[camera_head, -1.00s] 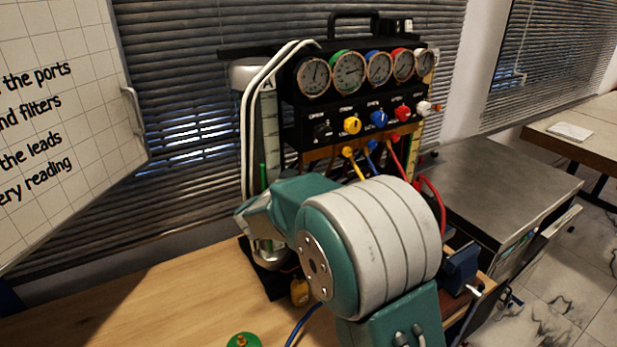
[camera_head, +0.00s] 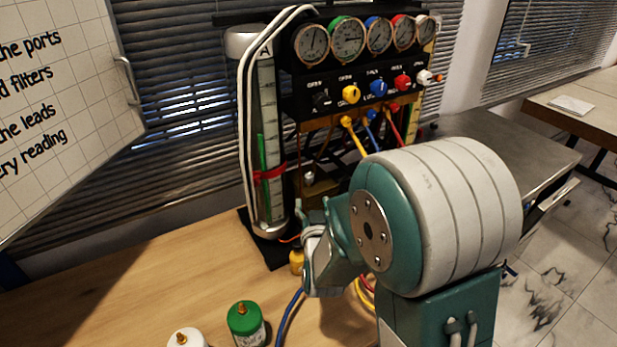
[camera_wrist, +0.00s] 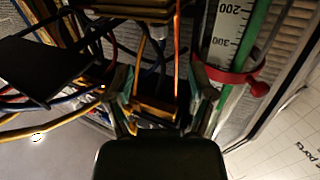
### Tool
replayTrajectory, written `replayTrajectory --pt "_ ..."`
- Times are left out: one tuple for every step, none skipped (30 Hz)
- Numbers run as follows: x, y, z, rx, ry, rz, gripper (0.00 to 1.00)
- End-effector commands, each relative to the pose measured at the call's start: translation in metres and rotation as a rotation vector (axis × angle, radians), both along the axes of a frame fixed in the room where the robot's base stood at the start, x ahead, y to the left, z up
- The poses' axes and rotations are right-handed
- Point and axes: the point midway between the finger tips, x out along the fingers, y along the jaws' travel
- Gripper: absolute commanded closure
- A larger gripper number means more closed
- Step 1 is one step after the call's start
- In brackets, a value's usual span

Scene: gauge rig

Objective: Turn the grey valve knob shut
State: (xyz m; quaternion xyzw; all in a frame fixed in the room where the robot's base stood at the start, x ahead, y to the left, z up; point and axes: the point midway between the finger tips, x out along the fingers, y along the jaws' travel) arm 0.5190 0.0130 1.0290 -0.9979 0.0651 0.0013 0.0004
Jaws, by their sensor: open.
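A small pale grey knob (camera_head: 309,178) shows low on the gauge rig, just right of the scale column; I cannot tell for sure that it is the valve knob. In the wrist view I cannot make out a grey knob. My gripper (camera_wrist: 162,92) is open, its two fingers apart, with a dark gap, an orange cable and part of the rig seen between and beyond them. In the head view my wrist hangs in front of the rig's lower part, below the pale knob, and hides much of the gripper.
The scale column (camera_head: 266,150) with a red band (camera_head: 269,173) stands at the rig's left; the band also shows in the wrist view (camera_wrist: 228,76). Coloured leads crowd the rig. A green canister (camera_head: 246,322) and a white one (camera_head: 187,338) stand in front. The wooden bench at left is clear.

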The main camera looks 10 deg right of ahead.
Motion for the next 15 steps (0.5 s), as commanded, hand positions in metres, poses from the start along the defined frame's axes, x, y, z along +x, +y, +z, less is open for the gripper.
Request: replayTrajectory --pt "0.008 -0.001 0.000 0.000 -0.001 -0.002 0.29" --pt "0.012 -0.002 0.000 0.000 -0.002 -0.002 0.29" --pt "0.020 -0.003 0.000 -0.001 -0.002 -0.002 0.29" --pt "0.025 -0.004 0.000 -0.001 -0.002 -0.002 0.29" --pt "0.031 -0.004 0.000 -0.001 -0.002 -0.002 0.29" --pt "0.039 -0.005 0.000 -0.001 -0.002 -0.002 0.29" --pt "0.044 -0.007 0.000 -0.001 -0.002 -0.003 0.29" --pt "0.050 -0.007 0.000 -0.001 -0.002 -0.003 0.29" --pt "0.057 -0.008 0.000 -0.001 -0.002 -0.003 0.29" --pt "0.063 -0.009 0.000 -0.001 -0.002 -0.003 0.29" --pt "0.068 -0.009 0.000 -0.001 -0.003 -0.003 0.29" --pt "0.074 -0.010 0.000 -0.001 -0.002 -0.003 0.29" --pt "0.079 -0.011 0.000 -0.001 -0.002 -0.003 0.29" --pt "0.083 -0.011 0.000 -0.001 -0.003 -0.002 0.29" --pt "0.088 -0.012 0.000 -0.001 -0.003 -0.002 0.29"
